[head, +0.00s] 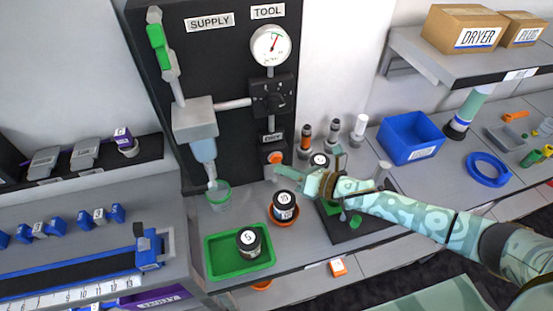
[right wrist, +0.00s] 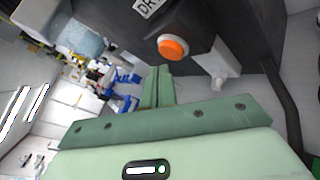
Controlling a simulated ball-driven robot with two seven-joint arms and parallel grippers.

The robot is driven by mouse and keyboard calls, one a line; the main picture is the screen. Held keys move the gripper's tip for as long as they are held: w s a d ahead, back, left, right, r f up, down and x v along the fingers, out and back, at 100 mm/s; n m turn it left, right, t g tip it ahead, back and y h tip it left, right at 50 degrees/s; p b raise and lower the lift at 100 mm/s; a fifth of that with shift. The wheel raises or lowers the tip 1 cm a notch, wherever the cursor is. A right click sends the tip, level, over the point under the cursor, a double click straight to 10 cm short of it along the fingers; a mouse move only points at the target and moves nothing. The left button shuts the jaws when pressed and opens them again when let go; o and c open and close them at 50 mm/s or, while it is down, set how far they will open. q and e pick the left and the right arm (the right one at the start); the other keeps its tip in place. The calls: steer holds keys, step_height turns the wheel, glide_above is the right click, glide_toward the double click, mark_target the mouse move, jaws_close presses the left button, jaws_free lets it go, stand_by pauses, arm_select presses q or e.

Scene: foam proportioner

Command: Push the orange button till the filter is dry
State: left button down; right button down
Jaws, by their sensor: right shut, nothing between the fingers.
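In the right wrist view the shut fingers (right wrist: 157,87) lie below the button, with a gap visible between. The filter (head: 204,152) hangs under a grey housing on the panel's left; its bowl looks bluish, and I cannot tell whether liquid is inside. My left gripper is not in view.
A clear cup (head: 219,195) stands below the filter. A green tray (head: 240,250) holds a dark jar, and another jar (head: 285,205) sits on an orange dish near my right forearm. A gauge (head: 271,46) is above. A blue bin (head: 410,138) stands right.

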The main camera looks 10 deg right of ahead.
steer(key=shift+w, duration=0.15)
steer(key=shift+w, duration=0.3)
steer(key=shift+w+b, duration=0.45)
stand_by(0.8)
steer(key=shift+s, duration=0.1)
steer(key=shift+s+p, duration=0.3)
steer(key=shift+s, duration=0.5)
steer(key=s+p, duration=0.1)
steer(key=s, duration=0.2)
steer(key=shift+s+r, duration=0.1)
steer(key=shift+s+d, duration=0.1)
steer(key=shift+s, duration=0.8)
